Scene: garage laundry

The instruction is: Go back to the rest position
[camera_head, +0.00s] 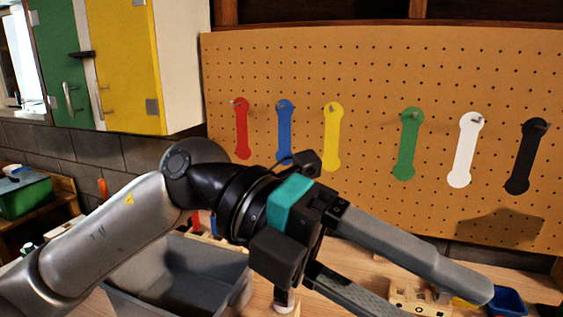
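My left gripper (432,303) reaches in from the left across the middle, in front of the pegboard and above the workbench. Its two grey fingers are spread apart with nothing seen held between them. The tip of the lower finger runs out at the bottom edge. My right gripper is not in view.
The pegboard (375,75) carries hanging red, blue, yellow, green, white and black strips. A grey bin (180,285) sits lower left on the bench. A wooden block with holes (408,292) and a blue container (508,301) lie lower right. Green and yellow cabinets (125,70) hang upper left.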

